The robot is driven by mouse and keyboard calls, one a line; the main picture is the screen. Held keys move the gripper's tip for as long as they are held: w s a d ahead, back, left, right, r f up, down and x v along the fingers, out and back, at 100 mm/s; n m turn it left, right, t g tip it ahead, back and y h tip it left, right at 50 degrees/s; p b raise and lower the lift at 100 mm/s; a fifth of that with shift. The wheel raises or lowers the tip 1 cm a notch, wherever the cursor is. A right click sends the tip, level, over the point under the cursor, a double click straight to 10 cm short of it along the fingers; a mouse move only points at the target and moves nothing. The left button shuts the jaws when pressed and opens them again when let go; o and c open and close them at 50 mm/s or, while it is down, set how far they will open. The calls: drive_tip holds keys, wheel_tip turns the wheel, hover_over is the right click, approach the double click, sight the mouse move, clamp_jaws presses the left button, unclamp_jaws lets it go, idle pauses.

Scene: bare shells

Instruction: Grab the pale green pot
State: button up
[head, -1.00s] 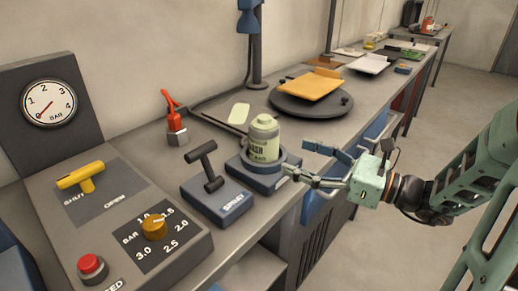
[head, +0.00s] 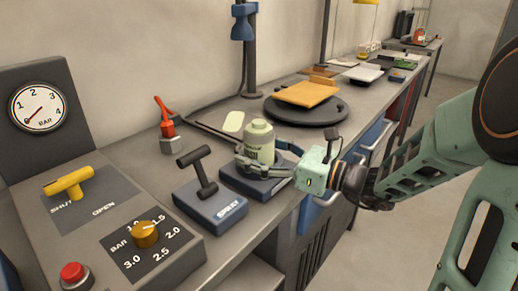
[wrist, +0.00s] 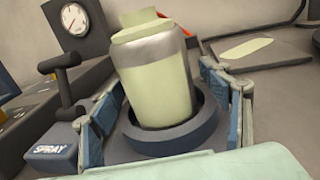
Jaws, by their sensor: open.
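The pale green pot (head: 259,143) stands upright in a dark ring holder (head: 238,178) on the bench, just right of the lever block marked SPRAY. In the wrist view the pot (wrist: 157,85) fills the middle, tilted in the picture, its base inside the round collar (wrist: 178,134). My gripper (head: 262,158) is open around the pot, one finger on each side. In the wrist view a gap shows between the pot and each finger. The pot's lower end is hidden by the collar.
The SPRAY lever block (head: 210,200) stands close on the left. A red-handled part (head: 167,125) is behind it. A dark turntable with an orange plate (head: 308,94) lies beyond the pot. A control panel (head: 110,215) fills the near left.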

drive_tip(key=shift+c, duration=0.6)
drive_tip(key=c, duration=1.3)
drive_tip(key=shift+c, duration=1.4)
drive_tip(key=shift+r, duration=0.1)
drive_tip(key=shift+r, duration=0.1)
